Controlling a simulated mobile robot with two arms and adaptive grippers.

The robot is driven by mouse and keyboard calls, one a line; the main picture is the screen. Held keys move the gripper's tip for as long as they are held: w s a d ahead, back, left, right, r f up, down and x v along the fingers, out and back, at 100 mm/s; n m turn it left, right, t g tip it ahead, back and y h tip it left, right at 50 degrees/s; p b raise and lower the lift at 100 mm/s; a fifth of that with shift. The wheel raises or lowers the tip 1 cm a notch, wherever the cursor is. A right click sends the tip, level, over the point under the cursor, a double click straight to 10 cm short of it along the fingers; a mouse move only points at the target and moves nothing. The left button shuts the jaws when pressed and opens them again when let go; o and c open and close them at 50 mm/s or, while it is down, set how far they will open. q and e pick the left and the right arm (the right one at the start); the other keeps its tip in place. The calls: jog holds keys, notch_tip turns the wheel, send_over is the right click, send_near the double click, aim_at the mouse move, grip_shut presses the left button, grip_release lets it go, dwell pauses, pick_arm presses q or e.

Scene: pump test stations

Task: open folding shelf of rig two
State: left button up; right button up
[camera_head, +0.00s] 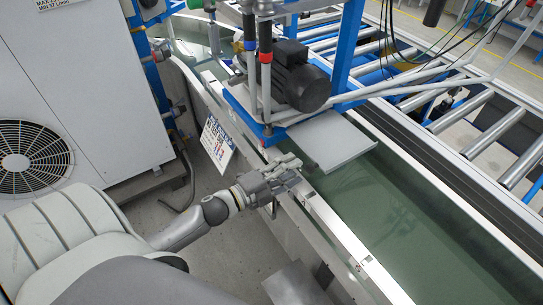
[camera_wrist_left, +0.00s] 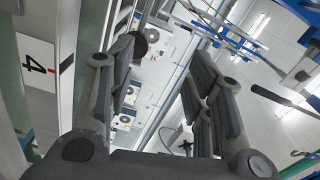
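My left gripper (camera_head: 287,172) is over the near rim of the long water trough, beside the pump stand. In the left wrist view its two fingers (camera_wrist_left: 165,85) stand wide apart with nothing between them. A flat grey plate (camera_head: 332,140) lies about level over the water, right of the gripper and apart from it. A second grey metal plate (camera_head: 295,285) shows at the bottom, outside the trough wall, partly cut off. I cannot tell which plate is the folding shelf of rig two. My right gripper is not in view.
A dark motor pump (camera_head: 300,82) sits on a blue base, with pipes and a blue post behind. The trough rim (camera_head: 345,240) runs along the near side. A white sign (camera_head: 217,143) hangs on its outer wall. A white fan cabinet (camera_head: 75,90) is at left; roller conveyors (camera_head: 490,135) are beyond.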

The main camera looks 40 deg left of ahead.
pick_arm(q)
jog(key=v, duration=0.6)
jog(key=shift+s+a, duration=0.15)
jog(key=shift+s, duration=0.1)
jog(key=s+a+f+n+g+y+p, duration=0.1)
jog(key=s+f+n+g+y, duration=0.2)
jog(key=f, duration=0.7)
jog(key=s+a+f+n+g+y+p, duration=0.1)
jog(key=s+a+f+n, duration=0.3)
jog(key=f, duration=0.6)
jog(key=s+d+f+n+g+y, duration=0.1)
jog(key=s+f+n+g+y, duration=0.3)
jog(key=f, duration=0.6)
jog(key=s+d+f+n+g+p, duration=0.1)
jog(key=s+d+f+n+g, duration=0.2)
jog(key=s+f, duration=0.4)
jog(key=s+d+f+n+g+h+p, duration=0.1)
jog(key=s+d+f+n+g, duration=0.3)
jog(key=s, duration=1.2)
notch_tip(320, 180, down, 4)
jog(key=shift+s+d+f+g, duration=0.1)
jog(key=shift+s+d+g, duration=0.25)
jog(key=shift+d, duration=0.45)
jog(key=shift+c, duration=0.3)
